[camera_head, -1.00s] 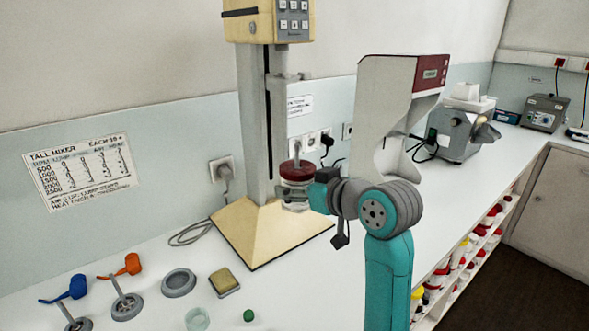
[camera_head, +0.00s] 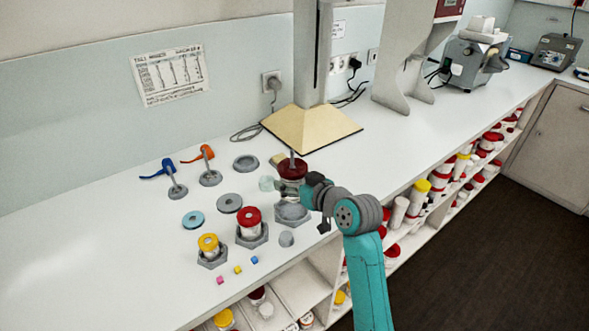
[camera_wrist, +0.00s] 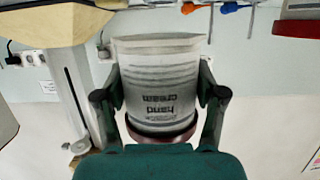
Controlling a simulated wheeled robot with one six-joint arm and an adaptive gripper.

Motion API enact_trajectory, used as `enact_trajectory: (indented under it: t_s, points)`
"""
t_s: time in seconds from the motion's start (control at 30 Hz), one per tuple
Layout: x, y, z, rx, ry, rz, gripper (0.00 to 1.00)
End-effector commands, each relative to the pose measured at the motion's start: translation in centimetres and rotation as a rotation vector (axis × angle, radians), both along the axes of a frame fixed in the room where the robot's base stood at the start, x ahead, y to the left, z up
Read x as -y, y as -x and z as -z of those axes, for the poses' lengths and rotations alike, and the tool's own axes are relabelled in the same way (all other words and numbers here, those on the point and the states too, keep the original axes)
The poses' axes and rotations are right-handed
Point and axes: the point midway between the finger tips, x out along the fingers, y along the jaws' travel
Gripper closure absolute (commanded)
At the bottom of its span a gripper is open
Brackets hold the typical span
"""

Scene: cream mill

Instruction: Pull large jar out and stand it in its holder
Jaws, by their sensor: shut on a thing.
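The large jar, with a red lid (camera_head: 292,171) and a short metal rod standing up from it, is in my gripper (camera_head: 304,193). It looks upright. In the wrist view my fingers close on both sides of the pale jar body (camera_wrist: 160,75), whose "hand cream" label appears upside down. A grey hexagonal holder (camera_head: 292,215) is directly below the jar in the head view. Whether the jar's bottom is in the holder or just above it I cannot tell. My gripper hides part of the jar's right side.
A red-lidded jar (camera_head: 249,216) and a yellow-lidded jar (camera_head: 208,243) stand in holders to the left. A small grey cylinder (camera_head: 286,239) is near the front edge. The mixer base (camera_head: 312,128) is behind. Small coloured cubes (camera_head: 238,269) lie in front.

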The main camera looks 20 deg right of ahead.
Motion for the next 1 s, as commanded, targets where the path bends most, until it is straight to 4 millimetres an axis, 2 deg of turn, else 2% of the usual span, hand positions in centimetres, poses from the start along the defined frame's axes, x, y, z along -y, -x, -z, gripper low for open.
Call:
enact_trajectory:
  t_s: [0.27, 0.7, 1.0]
  points:
    - [0.0, 0.0, 0.9, 0.001, -0.001, 0.001, 0.72]
    - [0.0, 0.0, 4.0, 0.000, 0.000, 0.001, 0.72]
    - [0.0, 0.0, 4.5, 0.002, 0.000, 0.001, 0.72]
